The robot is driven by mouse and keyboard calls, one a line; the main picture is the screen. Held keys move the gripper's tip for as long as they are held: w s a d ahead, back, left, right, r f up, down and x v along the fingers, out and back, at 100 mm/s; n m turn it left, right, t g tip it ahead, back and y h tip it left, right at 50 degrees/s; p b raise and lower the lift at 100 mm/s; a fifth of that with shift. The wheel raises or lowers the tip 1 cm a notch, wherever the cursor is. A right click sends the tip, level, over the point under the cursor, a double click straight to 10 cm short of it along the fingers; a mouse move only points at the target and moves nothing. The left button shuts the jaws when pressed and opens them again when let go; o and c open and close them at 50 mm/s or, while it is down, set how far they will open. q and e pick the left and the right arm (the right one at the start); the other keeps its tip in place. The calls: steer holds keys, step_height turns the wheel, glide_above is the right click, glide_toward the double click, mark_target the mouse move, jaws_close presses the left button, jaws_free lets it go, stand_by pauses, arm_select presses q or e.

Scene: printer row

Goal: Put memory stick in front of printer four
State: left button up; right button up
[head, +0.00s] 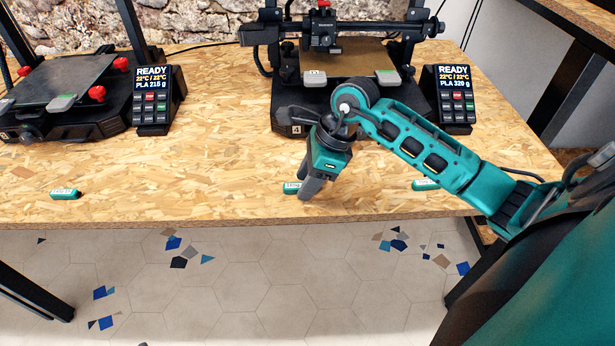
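A teal memory stick (291,187) lies near the table's front edge, in front of the printer labelled 4 (290,120). Its right end is hidden behind my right gripper (308,188). The gripper points down at the stick, fingers at table height; the frame does not show whether they are open or shut on it. A second teal memory stick (425,184) lies to the right, partly behind my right arm. A third teal memory stick (65,193) lies at the left, in front of the left printer (60,122). My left gripper is out of view.
A display unit reading READY, PLA 320 g (455,85) stands right of printer four. Another reading PLA 215 g (155,85) stands by the left printer. The wooden table (190,170) is bare between the left and middle sticks.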

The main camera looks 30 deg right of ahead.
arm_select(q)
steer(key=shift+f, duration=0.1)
arm_select(e)
steer(key=shift+r, duration=0.1)
steer(key=shift+r, duration=0.2)
arm_select(q)
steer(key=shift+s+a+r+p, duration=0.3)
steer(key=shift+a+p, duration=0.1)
steer(key=shift+p, duration=0.45)
arm_select(e)
steer(key=v, duration=1.1)
steer(key=shift+d+r, duration=0.15)
steer(key=shift+r, duration=0.15)
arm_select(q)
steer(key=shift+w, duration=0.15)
